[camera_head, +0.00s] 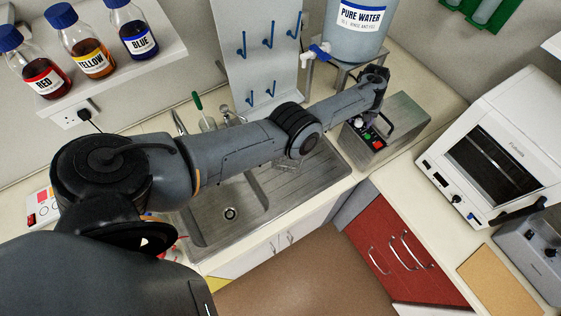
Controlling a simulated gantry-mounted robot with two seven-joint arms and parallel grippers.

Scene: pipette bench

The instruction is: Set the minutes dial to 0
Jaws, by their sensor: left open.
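My left arm reaches in from the left across the sink, and its wrist is above a steel box (400,125) with a black handle on the worktop. My left gripper (362,116) points down at the front of this box; it is open, small and dark in the picture, and partly hidden by my own wrist. The box front has a red button (378,145), a green button and a pale round part that may be a dial. I cannot read any labels, so I cannot tell which part is the minutes dial or its setting. My right gripper is not in view.
A steel sink (230,212) lies under my arm. A pure water tank (357,30) stands behind the box. A white oven (500,150) and a grey box with black knobs (530,255) stand at the right. Dye bottles (85,45) sit on a shelf at upper left.

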